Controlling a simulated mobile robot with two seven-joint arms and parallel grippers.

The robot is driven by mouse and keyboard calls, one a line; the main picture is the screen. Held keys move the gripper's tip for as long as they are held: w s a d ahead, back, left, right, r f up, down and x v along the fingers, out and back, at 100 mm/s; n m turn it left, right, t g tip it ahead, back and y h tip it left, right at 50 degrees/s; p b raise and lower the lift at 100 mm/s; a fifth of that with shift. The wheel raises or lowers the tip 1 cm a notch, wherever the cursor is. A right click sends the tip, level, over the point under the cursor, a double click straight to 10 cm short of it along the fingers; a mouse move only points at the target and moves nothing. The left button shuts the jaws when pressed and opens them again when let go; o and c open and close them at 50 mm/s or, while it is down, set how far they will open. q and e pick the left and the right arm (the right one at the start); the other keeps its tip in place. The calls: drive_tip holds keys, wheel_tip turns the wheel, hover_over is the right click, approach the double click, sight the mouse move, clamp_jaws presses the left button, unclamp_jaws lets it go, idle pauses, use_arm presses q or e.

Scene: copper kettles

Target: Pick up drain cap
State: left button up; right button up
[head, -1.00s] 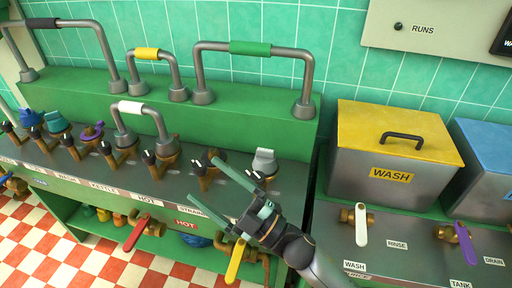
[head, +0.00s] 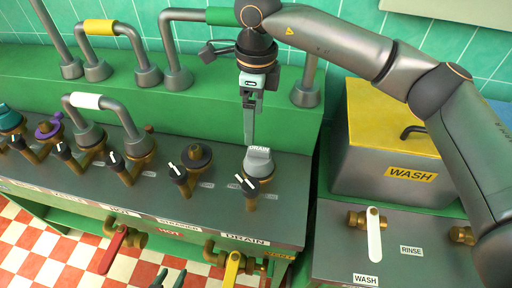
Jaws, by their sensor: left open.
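The drain cap (head: 259,161) is a light grey cap with the word DRAIN on it. It sits on a brass fitting at the right end of the dark counter, above the DRAIN label. My left gripper (head: 249,140) points down just above and behind the cap. Its fingers are open, seen nearly edge-on, and hold nothing. I cannot tell whether a fingertip touches the cap.
A small black-and-white knob (head: 250,186) stands in front of the cap. The green ledge (head: 205,95) and pipes rise behind. A wash tank (head: 385,170) stands to the right.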

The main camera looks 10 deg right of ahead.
sight(259, 148)
drive_tip(key=f, duration=0.4)
drive_tip(key=d+f, duration=0.1)
drive_tip(key=f, duration=0.1)
drive_tip(key=shift+w+f+p, duration=0.2)
drive_tip(key=shift+f+p, duration=0.05)
drive_tip(key=shift+p, duration=0.15)
drive_tip(key=shift+w+d+f+p, duration=0.1)
drive_tip(key=shift+f+p, duration=0.45)
drive_tip(key=shift+f, duration=2.2)
drive_tip(key=shift+c, duration=0.2)
drive_tip(key=shift+r, duration=0.1)
drive_tip(key=c, duration=1.2)
